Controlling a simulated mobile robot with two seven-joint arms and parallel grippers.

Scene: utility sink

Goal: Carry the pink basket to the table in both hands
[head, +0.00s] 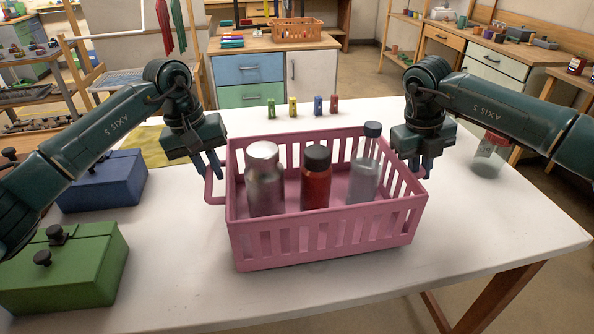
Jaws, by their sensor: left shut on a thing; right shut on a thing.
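The pink basket (325,236) is over the white table (440,280) in the middle of the head view. A silver bottle (264,185), a red bottle with a black cap (316,183) and a clear bottle with a dark cap (363,178) stand inside it. My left gripper (211,174) is shut on the basket's left handle. My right gripper (418,170) is shut at the basket's right side; that handle is mostly hidden. I cannot tell for certain whether the basket's bottom touches the table.
A green box (75,270) and a blue box (105,182) are at the left. A clear jar (490,155) stands at the right. Several small coloured pieces (292,107) line the table's far edge. The table's front right is clear.

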